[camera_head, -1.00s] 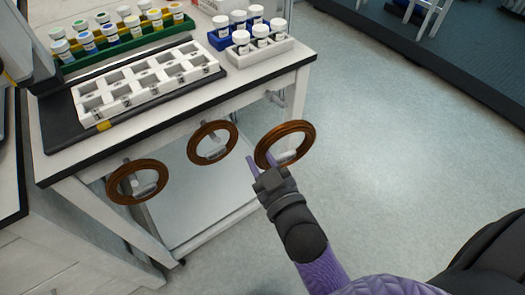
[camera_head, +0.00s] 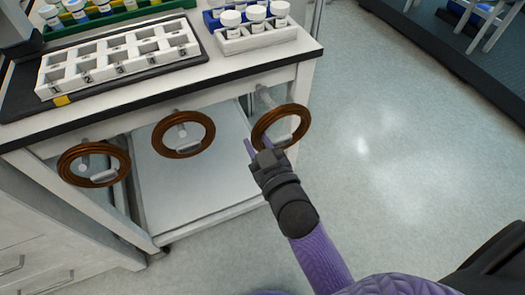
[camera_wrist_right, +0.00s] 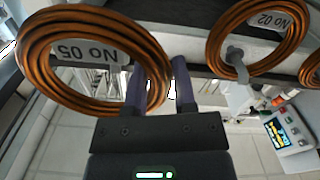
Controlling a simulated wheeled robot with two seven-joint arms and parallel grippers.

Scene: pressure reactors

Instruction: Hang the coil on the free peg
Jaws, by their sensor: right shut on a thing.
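A copper-brown ring coil (camera_head: 302,127) is at the right end of the bench front. It also shows in the right wrist view (camera_wrist_right: 38,85), with a "No 05" tag across its opening. My right gripper (camera_head: 250,150) is shut on its near rim; in the right wrist view the rim passes between the fingers (camera_wrist_right: 160,85). A pale peg (camera_head: 264,95) sticks out under the bench edge, just behind the held coil's upper left; I cannot tell whether it enters the ring. Two similar coils hang on pegs, one mid-front (camera_head: 160,145) and one left (camera_head: 64,170). My left gripper is not in view.
The white bench (camera_head: 240,65) has a black front edge and carries a numbered white rack (camera_head: 120,55) and vial trays. A pale lower shelf (camera_head: 195,190) lies below the coils. Open floor (camera_head: 400,170) spreads to the right.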

